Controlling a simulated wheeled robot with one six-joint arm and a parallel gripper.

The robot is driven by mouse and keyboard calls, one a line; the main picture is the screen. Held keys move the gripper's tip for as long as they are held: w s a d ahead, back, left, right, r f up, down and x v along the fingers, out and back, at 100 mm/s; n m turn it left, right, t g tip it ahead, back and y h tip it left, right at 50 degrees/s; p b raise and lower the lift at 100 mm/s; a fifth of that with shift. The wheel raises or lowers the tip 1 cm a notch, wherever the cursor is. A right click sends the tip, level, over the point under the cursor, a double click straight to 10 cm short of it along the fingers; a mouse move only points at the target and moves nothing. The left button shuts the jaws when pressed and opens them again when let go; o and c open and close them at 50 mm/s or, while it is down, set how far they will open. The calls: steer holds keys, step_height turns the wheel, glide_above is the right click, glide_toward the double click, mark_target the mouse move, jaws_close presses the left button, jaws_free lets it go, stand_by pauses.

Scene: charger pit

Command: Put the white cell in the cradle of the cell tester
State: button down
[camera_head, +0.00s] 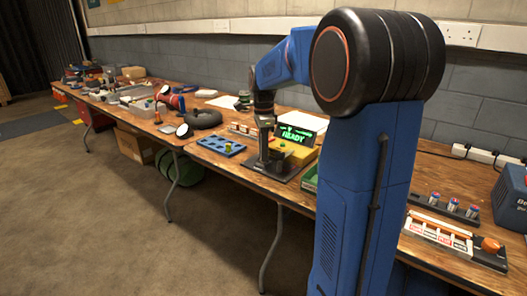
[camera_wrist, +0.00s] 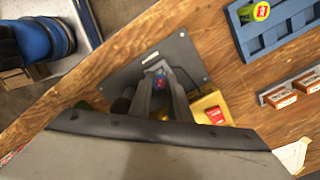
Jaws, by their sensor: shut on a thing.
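The cell tester has a yellow body (camera_head: 300,153), a green lit screen (camera_head: 297,136) reading READY and a dark base plate (camera_head: 285,169). In the wrist view its dark plate (camera_wrist: 188,59) lies under my fingers, with the yellow body (camera_wrist: 207,101) and a red button (camera_wrist: 216,115) beside them. My gripper (camera_head: 264,158) points down over the plate. It is shut on a small cell (camera_wrist: 160,83) between the fingertips (camera_wrist: 160,84). Only its blue and red end shows, so I cannot tell its body colour. The cradle is hidden, and contact is unclear.
A blue rack (camera_head: 212,145) with a green cell (camera_head: 228,147) lies left of the tester. A dark holder (camera_head: 445,208) with several red-topped cells stands at right, beside a labelled strip (camera_head: 437,234) and a blue box (camera_head: 512,198). The table's front edge is close.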

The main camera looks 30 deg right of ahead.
steer(key=shift+f, duration=0.1)
steer(key=c, duration=1.6)
jaws_free()
steer(key=shift+o, duration=0.2)
steer(key=shift+r, duration=3.55)
